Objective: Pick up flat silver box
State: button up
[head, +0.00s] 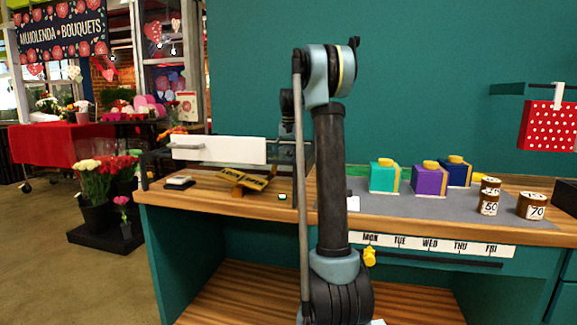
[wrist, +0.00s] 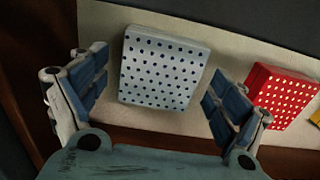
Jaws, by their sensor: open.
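In the wrist view, a flat pale silver box (wrist: 164,68) with dark dots lies on a cream surface (wrist: 110,22). My gripper (wrist: 160,105) is open. One finger is left of the box and the other is right of it, with gaps on both sides. The box's near edge shows between the fingers, and it is turned slightly in the picture. In the head view my arm stands in the middle, and I cannot make out the gripper or this box there.
A red box with white dots (wrist: 284,96) lies right of the right finger, close to it. A yellow thing (wrist: 315,119) shows at the edge. In the head view, teal (head: 383,178), purple (head: 428,181) and navy (head: 458,173) boxes stand on a grey mat (head: 400,207).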

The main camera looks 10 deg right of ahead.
jog(key=shift+f, duration=0.1)
jog(key=shift+c, duration=0.2)
jog(key=c, duration=1.2)
